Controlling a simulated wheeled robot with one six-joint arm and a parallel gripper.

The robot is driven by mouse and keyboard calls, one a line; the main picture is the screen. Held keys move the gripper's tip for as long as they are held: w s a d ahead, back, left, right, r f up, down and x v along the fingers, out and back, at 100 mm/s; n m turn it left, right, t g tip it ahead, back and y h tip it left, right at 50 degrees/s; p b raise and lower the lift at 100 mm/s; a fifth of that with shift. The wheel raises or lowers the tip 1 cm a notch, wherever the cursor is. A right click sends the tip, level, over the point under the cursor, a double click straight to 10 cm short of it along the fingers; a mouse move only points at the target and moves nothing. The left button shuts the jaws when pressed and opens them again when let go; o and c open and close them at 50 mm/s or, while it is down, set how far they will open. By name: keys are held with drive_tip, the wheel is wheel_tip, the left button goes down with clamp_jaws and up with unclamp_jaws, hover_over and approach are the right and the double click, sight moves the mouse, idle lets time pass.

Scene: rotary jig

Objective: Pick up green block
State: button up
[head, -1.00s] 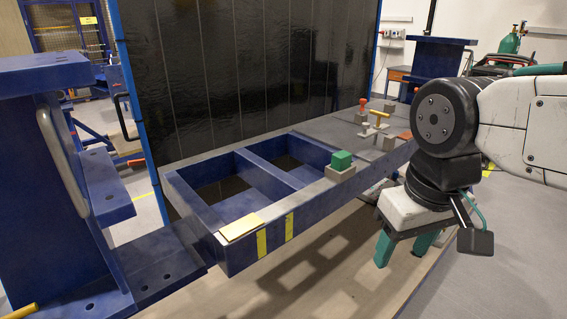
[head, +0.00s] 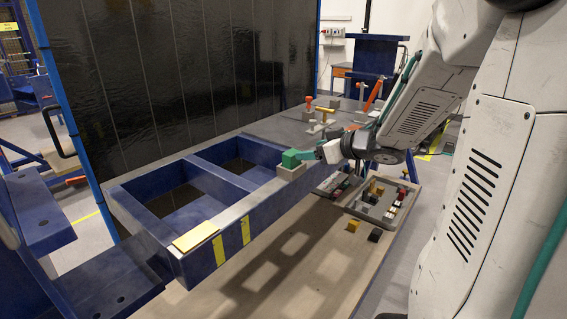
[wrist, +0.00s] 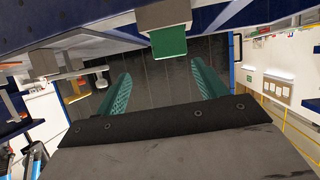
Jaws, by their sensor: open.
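The green block (head: 291,158) sits on a grey block (head: 291,172) at the front edge of the blue frame table (head: 262,206). My gripper (head: 308,156) reaches in from the right with its green fingers beside the green block. In the wrist view my gripper (wrist: 160,72) is open, its two fingers spread apart with nothing between them. The green block (wrist: 168,43) shows there ahead of the fingers, nearer the right one, under the grey block (wrist: 163,14). I cannot tell whether a finger touches it.
Orange and yellow clamps (head: 323,117) on grey blocks stand farther back on the table. A grey tray (head: 374,214) of small parts lies lower right, with yellow (head: 352,226) and black (head: 375,235) blocks beside it. Open rectangular pockets lie left of the green block.

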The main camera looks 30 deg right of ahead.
sight(292, 152)
drive_tip(key=shift+y, duration=0.5)
drive_tip(key=x, duration=0.5)
drive_tip(key=a+x, duration=0.1)
drive_tip(key=x, duration=0.2)
drive_tip(key=shift+s+f, duration=0.2)
drive_tip(key=shift+s, duration=0.15)
drive_tip(key=shift+c, duration=0.3)
drive_tip(key=c, duration=1.2)
drive_tip(key=shift+c, duration=0.2)
drive_tip(key=shift+r, duration=0.2)
